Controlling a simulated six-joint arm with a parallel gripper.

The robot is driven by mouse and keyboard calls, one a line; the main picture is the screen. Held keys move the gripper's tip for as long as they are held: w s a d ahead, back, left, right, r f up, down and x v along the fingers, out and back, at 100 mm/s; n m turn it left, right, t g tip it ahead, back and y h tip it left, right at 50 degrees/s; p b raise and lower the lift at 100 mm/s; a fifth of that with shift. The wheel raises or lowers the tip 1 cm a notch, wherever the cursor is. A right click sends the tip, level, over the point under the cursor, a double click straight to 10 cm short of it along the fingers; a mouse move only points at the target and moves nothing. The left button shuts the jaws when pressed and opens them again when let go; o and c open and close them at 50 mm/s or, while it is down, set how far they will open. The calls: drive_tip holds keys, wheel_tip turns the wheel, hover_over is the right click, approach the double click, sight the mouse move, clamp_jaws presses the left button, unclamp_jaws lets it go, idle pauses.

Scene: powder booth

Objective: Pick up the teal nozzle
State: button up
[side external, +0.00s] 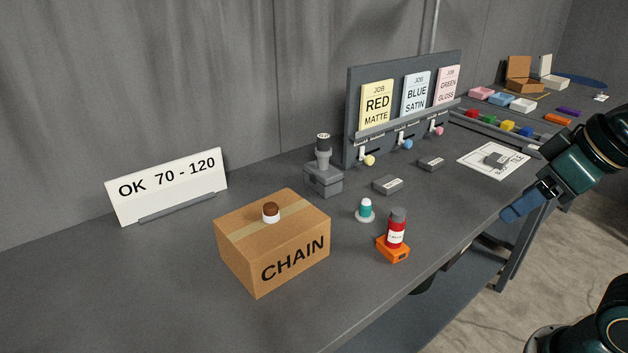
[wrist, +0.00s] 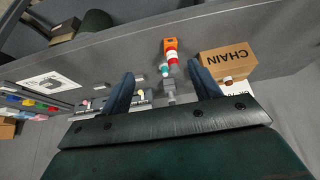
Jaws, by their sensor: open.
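The teal nozzle (side external: 366,207) stands upright on a pale round base on the grey table, with a white tip. It sits between the cardboard CHAIN box and a red bottle in an orange holder. In the wrist view the nozzle (wrist: 164,67) is small, between the blue fingers and beyond them. My gripper (side external: 516,208) is at the right, over the table's front edge, well apart from the nozzle. In the wrist view the fingers of my gripper (wrist: 163,80) are wide apart with nothing between them.
The CHAIN box (side external: 272,250) and red bottle (side external: 396,228) stand close to the nozzle. A grey post (side external: 323,165) and small grey blocks (side external: 388,184) are behind it. A job-card board (side external: 350,105) rises at the back.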

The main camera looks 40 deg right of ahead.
drive_tip(key=w+d+m+g+y, duration=0.1)
drive_tip(key=w+m+g+y, duration=0.15)
drive_tip(key=w+m, duration=1.2)
drive_tip(key=w+d+f+m+y, duration=0.6)
drive_tip(key=w+d+f, duration=0.4)
drive_tip(key=w, duration=0.4)
drive_tip(key=shift+f+m, duration=0.65)
drive_tip(key=shift+m, duration=0.1)
approach(365, 209)
drive_tip(key=shift+w+a+f, duration=0.3)
drive_tip(key=shift+a+f, duration=0.1)
drive_tip(key=shift+f, duration=0.15)
drive_tip(key=shift+w+a+f, duration=0.35)
drive_tip(key=shift+f, duration=0.25)
drive_tip(key=shift+w+a+f, duration=0.3)
drive_tip(key=shift+a+f, duration=0.1)
drive_tip(key=shift+f, duration=0.15)
